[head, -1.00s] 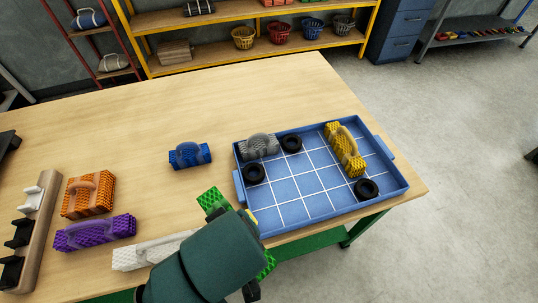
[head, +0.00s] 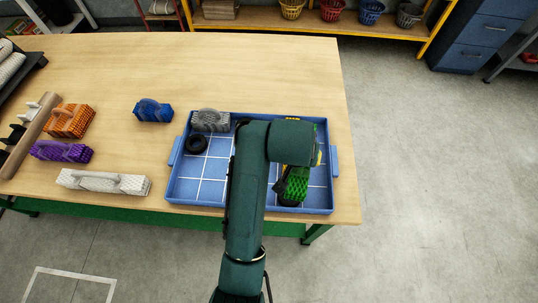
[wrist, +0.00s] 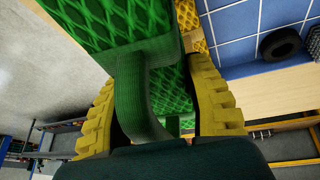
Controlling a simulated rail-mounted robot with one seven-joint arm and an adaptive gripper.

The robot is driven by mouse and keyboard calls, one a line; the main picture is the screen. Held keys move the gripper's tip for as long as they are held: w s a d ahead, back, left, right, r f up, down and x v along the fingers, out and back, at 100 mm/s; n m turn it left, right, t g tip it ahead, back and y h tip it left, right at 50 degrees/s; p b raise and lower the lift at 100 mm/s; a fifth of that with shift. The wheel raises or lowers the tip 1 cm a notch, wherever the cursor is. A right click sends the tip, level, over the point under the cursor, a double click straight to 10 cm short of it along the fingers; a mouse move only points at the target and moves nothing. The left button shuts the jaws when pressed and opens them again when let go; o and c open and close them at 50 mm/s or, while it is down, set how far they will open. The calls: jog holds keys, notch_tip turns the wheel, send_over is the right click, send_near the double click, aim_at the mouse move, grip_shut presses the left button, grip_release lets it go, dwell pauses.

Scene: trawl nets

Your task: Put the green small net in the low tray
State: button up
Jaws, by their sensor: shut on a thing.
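The green small net (head: 294,186) is over the right part of the low blue tray (head: 212,168) in the head view; I cannot tell whether it touches the tray. In the wrist view my gripper's yellow fingers (wrist: 158,108) are shut around the arched handle of the green net (wrist: 105,25). My arm hides the fingers in the head view. The tray's gridded floor also shows at the upper right of the wrist view (wrist: 232,42).
In the tray are a grey net (head: 211,121), a black ring (head: 196,144) and a yellow net (wrist: 191,32), mostly hidden by my arm in the head view. Blue (head: 152,111), orange (head: 70,121), purple (head: 62,151) and white (head: 103,183) nets lie left on the table.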

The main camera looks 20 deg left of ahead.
jog(key=w+a+n+p, duration=0.15)
jog(key=w+a, duration=0.45)
jog(key=a, duration=0.7)
jog(key=shift+y, duration=0.4)
jog(key=f+b, duration=0.1)
jog(key=f, duration=0.2)
jog(key=f+b, duration=0.1)
jog(key=f, duration=0.3)
jog(key=f+b, duration=0.1)
jog(key=f, duration=0.3)
jog(key=shift+d, duration=0.25)
jog(key=o, duration=0.9)
